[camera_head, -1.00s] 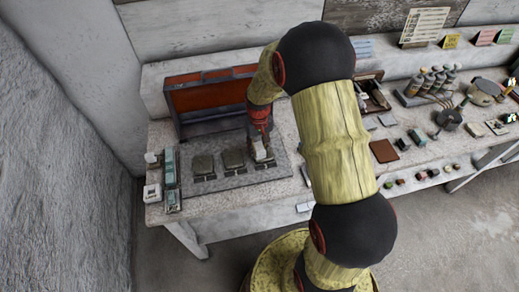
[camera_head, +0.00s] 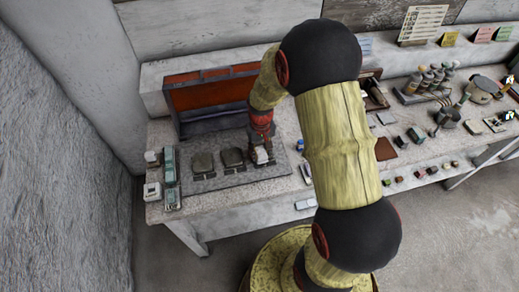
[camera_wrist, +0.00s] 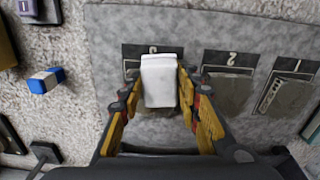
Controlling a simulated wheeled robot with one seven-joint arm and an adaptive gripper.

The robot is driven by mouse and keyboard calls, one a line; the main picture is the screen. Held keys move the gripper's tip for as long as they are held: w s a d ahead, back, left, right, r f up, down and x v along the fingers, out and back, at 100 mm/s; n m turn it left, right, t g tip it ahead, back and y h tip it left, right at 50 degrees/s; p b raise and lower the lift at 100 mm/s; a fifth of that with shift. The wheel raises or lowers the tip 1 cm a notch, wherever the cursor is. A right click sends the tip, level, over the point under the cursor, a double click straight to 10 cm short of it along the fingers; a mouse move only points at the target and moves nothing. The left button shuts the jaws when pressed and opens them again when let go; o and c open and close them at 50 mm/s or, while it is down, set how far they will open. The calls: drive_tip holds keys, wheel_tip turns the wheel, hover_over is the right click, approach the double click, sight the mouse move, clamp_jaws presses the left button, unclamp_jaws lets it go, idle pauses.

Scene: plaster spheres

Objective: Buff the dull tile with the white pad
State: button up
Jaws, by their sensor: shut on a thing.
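My gripper (camera_wrist: 159,84) is shut on the white pad (camera_wrist: 159,80), gripped between its yellow fingers. In the wrist view the pad covers much of the tile place marked 3; whether it touches the tile beneath cannot be told. In the head view the pad (camera_head: 261,155) is at the right end of the grey mat (camera_head: 230,180). The middle tile (camera_head: 232,157) and left tile (camera_head: 203,162) lie on the mat uncovered. In the wrist view they are the tile by mark 2 (camera_wrist: 228,92) and the tile by mark 1 (camera_wrist: 285,98). Which tile is dull is unclear.
A red-fronted rack (camera_head: 208,95) stands behind the mat. Small boxes (camera_head: 171,165) stand at the left edge. A blue and white block (camera_wrist: 45,80) lies beside the mat. Bottles, cups and small blocks crowd the bench further right.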

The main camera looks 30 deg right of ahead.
drive_tip(key=shift+w+d, duration=0.15)
drive_tip(key=shift+w, duration=0.75)
drive_tip(key=shift+w+d, duration=0.15)
drive_tip(key=shift+w, duration=0.7)
drive_tip(key=shift+s, duration=0.1)
drive_tip(key=shift+s+a+f+p, duration=0.1)
drive_tip(key=shift+s+a+p, duration=0.1)
drive_tip(key=shift+s, duration=0.7)
drive_tip(key=shift+s+a+f+p, duration=0.1)
drive_tip(key=shift+s+a+p, duration=0.05)
drive_tip(key=shift+s, duration=0.75)
drive_tip(key=shift+w+d+r+p, duration=0.2)
drive_tip(key=shift+w+r+p, duration=0.2)
drive_tip(key=shift+w+r, duration=0.5)
drive_tip(key=shift+f, duration=0.1)
